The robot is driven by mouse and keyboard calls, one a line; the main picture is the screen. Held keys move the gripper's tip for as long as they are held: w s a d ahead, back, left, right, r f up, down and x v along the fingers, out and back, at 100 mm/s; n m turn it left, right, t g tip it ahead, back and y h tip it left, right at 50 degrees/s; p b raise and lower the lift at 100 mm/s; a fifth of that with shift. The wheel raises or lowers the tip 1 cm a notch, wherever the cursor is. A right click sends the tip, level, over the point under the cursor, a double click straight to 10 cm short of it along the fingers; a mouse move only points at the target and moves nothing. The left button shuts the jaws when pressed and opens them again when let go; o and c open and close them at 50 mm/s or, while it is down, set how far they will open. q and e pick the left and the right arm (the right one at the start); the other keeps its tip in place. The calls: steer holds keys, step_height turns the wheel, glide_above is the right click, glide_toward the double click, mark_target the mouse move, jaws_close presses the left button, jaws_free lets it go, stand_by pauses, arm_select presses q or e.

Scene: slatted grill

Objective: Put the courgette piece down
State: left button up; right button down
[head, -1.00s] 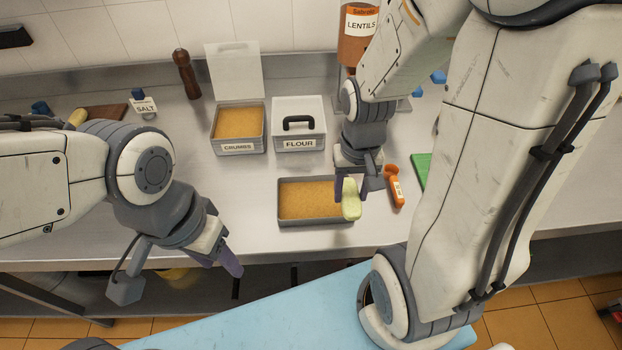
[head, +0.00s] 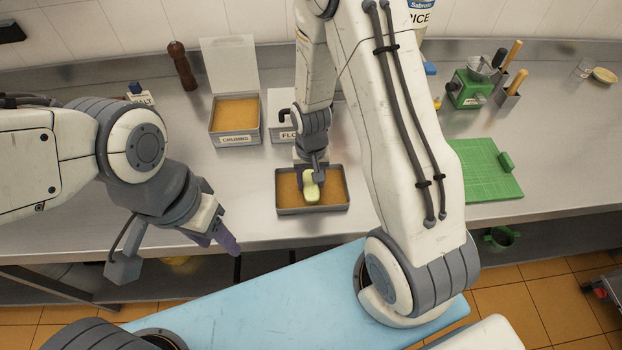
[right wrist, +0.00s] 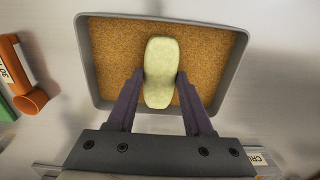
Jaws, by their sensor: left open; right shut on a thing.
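The courgette piece (head: 308,186) is pale green and oblong. My right gripper (head: 310,177) is shut on it, over the crumb-filled metal tray (head: 313,210). In the right wrist view the courgette piece (right wrist: 160,66) sits between the two purple fingertips (right wrist: 158,88), inside the outline of the tray (right wrist: 240,62). I cannot tell whether the piece touches the crumbs. My left gripper (head: 226,240) is open and empty, off to the left at the counter's front edge.
The open crumbs box (head: 236,142) and the flour box (head: 281,130), partly hidden by my right arm, stand behind the tray. A green board (head: 485,170) lies to the right. An orange tool (right wrist: 28,85) lies beside the tray. Counter left of the tray is clear.

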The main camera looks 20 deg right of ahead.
steer(key=shift+f, duration=0.25)
steer(key=shift+f, duration=0.15)
steer(key=shift+c, duration=1.5)
jaws_free()
